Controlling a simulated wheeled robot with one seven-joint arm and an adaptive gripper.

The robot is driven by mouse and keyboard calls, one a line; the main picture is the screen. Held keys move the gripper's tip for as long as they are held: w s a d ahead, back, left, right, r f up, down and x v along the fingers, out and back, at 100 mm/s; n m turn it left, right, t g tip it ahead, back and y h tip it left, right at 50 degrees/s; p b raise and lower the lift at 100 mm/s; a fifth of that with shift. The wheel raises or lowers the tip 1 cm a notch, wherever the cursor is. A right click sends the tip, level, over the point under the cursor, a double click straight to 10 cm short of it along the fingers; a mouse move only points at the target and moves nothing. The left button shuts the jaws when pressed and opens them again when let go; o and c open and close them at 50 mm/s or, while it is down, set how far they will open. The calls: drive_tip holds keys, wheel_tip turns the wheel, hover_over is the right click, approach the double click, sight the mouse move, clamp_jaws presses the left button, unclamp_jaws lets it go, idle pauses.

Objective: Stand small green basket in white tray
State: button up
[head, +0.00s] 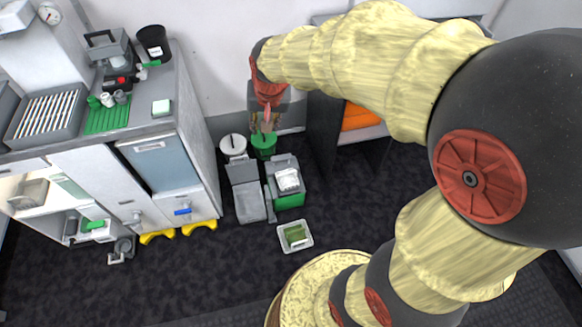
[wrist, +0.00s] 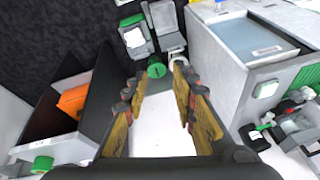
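The white tray (head: 306,246) is on the dark floor, below the middle of the head view. A small olive-green boxy thing (head: 296,234) sits in it and looks like the green basket. At this size I cannot tell whether it is upright or on its side. My gripper (head: 266,124) is well behind the tray, near the back wall and over a green bucket (head: 263,146). In the wrist view my gripper (wrist: 160,92) has its two fingers spread apart with nothing between them.
A grey-lidded green bin (head: 289,201) and a white round bin (head: 233,147) stand near the green bucket. A cabinet (head: 165,165) is at left, and a dark shelf unit with an orange item (head: 360,116) is at right.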

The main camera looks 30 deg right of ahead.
drive_tip(key=s+a+r+n, duration=0.2)
drive_tip(key=s+r+n, duration=0.1)
drive_tip(key=s, duration=0.7)
drive_tip(key=s+a+r+n+t, duration=0.1)
drive_tip(key=s+r, duration=0.3)
drive_tip(key=s, duration=0.6)
drive_tip(key=shift+s+a+r+n+t, duration=0.35)
drive_tip(key=shift+a+n, duration=0.15)
drive_tip(key=shift+n, duration=0.4)
